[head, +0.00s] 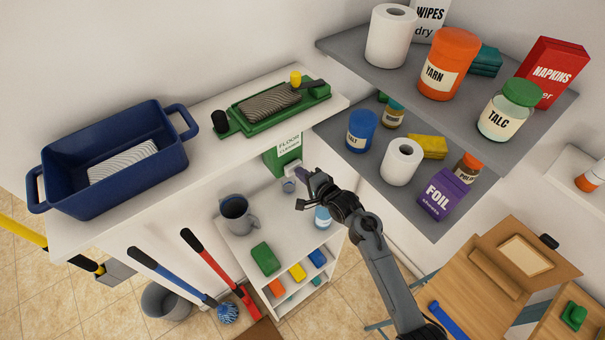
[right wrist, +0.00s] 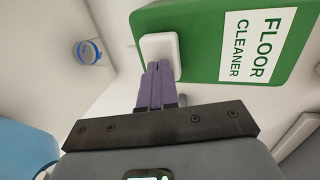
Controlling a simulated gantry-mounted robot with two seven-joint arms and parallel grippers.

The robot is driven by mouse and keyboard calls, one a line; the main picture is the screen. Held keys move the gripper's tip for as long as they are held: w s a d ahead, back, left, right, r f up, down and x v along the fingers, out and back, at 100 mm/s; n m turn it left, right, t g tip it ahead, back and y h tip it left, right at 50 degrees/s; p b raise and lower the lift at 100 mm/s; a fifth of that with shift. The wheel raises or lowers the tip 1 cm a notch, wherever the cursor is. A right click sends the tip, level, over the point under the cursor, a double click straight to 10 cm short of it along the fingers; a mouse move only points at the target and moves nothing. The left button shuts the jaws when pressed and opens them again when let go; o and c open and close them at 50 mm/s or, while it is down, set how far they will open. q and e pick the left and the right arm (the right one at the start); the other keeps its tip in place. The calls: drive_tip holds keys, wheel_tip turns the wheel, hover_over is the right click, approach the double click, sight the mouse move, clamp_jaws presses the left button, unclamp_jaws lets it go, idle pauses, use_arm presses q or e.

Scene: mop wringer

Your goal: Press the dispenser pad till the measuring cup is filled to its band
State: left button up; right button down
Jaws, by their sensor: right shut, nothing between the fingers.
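The green floor cleaner dispenser (head: 270,161) hangs on the wall above the low white shelf unit. Its white pad (right wrist: 159,46) shows in the right wrist view. The small clear measuring cup (head: 289,186) stands below the dispenser; in the right wrist view the cup (right wrist: 90,52) shows a blue band. I cannot tell its liquid level. My right gripper (head: 303,175) is shut and empty, and its purple fingers (right wrist: 160,72) point at the pad, overlapping its lower part. Whether they touch it is unclear. My left gripper is out of view.
Grey wall shelves (head: 345,47) hold jars and boxes.

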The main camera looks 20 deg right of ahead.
idle(0.3)
drive_tip(key=shift+w+a, duration=0.25)
drive_tip(key=shift+w, duration=0.6)
